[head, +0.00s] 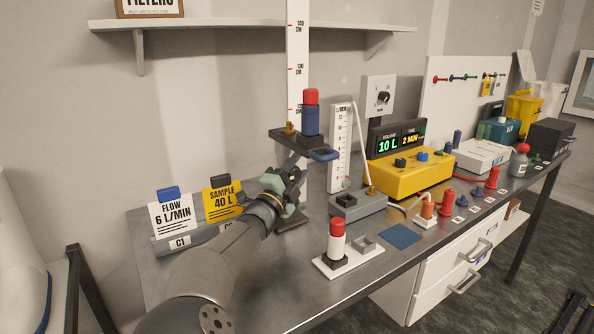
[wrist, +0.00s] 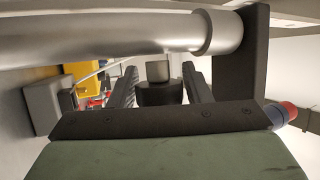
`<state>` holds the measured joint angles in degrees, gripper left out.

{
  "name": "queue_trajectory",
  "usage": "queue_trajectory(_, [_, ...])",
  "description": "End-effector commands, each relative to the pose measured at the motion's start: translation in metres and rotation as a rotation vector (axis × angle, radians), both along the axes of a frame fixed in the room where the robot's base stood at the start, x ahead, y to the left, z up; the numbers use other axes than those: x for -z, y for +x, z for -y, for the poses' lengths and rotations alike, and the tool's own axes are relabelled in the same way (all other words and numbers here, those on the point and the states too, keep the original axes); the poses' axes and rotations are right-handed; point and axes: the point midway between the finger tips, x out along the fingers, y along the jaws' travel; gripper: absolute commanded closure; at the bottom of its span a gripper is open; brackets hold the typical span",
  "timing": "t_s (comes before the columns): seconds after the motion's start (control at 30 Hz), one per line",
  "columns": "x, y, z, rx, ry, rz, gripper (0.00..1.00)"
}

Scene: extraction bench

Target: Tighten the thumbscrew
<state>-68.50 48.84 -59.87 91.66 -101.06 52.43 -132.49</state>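A dark knob, which looks like the thumbscrew (wrist: 158,72), shows in the wrist view beyond and between my fingertips. My gripper (wrist: 160,82) is open, with one finger on each side of the knob and a visible gap to each. In the head view my gripper (head: 291,177) is at the stand, just below its dark bracket (head: 290,141); the knob is hidden there by the gripper. The bracket carries a blue cartridge with a red cap (head: 311,112) and a blue loop (head: 324,154). The cartridge's end also shows at the right of the wrist view (wrist: 286,114).
A tall height scale (head: 297,60) rises behind the bracket. A thick silver rod (wrist: 120,38) crosses close above my fingers in the wrist view. A flowmeter (head: 341,145) and yellow pump (head: 408,178) stand to the right. Signs (head: 172,217) stand left; a red-and-white cartridge (head: 336,240) stands in front.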

Motion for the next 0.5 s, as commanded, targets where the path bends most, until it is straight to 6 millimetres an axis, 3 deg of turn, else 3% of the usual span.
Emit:
queue_trajectory(0.03, [0.0000,-0.0001,0.0000,0.000,0.000,0.000,0.70])
queue_trajectory(0.1, [0.0001,-0.0002,-0.0001,0.000,0.000,0.000,0.87])
queue_trajectory(0.5, [-0.0064,-0.0001,0.0005,0.000,0.044,-0.033,0.87])
